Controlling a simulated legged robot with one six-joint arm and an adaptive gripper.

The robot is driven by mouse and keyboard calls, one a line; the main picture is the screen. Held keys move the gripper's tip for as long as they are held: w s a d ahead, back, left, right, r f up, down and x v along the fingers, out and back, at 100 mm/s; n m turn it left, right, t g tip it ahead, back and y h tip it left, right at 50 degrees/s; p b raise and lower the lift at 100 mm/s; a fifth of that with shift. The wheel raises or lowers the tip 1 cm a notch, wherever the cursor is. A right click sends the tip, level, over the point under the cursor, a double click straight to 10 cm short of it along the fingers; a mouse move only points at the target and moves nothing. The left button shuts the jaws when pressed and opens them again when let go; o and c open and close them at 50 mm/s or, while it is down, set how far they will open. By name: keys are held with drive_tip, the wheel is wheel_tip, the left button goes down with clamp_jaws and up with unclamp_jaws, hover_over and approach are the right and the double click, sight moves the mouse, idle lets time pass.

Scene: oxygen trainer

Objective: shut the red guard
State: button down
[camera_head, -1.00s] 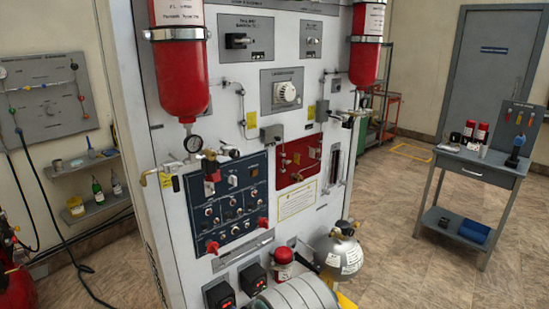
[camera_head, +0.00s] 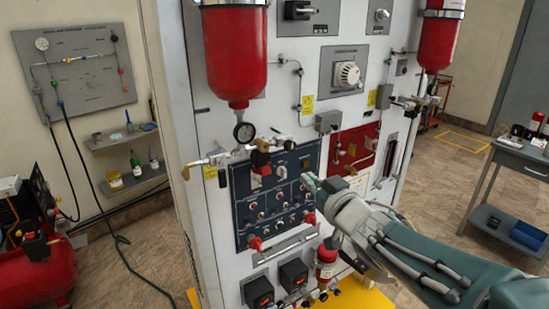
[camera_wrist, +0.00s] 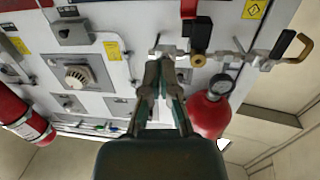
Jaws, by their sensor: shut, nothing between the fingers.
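A small dark red piece (camera_head: 262,158) stands out at the top left of the blue switch panel (camera_head: 243,205), below a gauge. I take it for the red guard, but its hinge and exact position are too small to tell. In the wrist view a red bar (camera_wrist: 188,10) at the top edge may be the same piece, partly cut off. My gripper (camera_head: 310,181) is shut and empty, in front of the blue panel's right side, right of and apart from the red piece. In the wrist view its fingertips (camera_wrist: 161,62) meet below the pipe fittings.
Pipe fittings with a gauge (camera_head: 244,132) stick out above the blue panel, under a red cylinder (camera_head: 235,60). Two red knobs, one at the lower left (camera_head: 255,243), project from the panel. A red recessed panel (camera_head: 355,150) lies to the right. A side table (camera_head: 520,160) stands far right.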

drive_tip(key=w+a+n+y, duration=0.1)
drive_tip(key=w+a, duration=0.6)
drive_tip(key=w, duration=0.1)
drive_tip(key=shift+w+a+r+g+y, duration=0.2)
drive_tip(key=shift+a+g+y, duration=0.15)
drive_tip(key=shift+g+y, duration=0.05)
drive_tip(key=shift+d+f, duration=0.1)
drive_tip(key=shift+f, duration=0.05)
drive_tip(key=shift+s+d+f+t+y, duration=0.15)
drive_tip(key=shift+t+y, duration=0.15)
drive_tip(key=shift+t, duration=0.2)
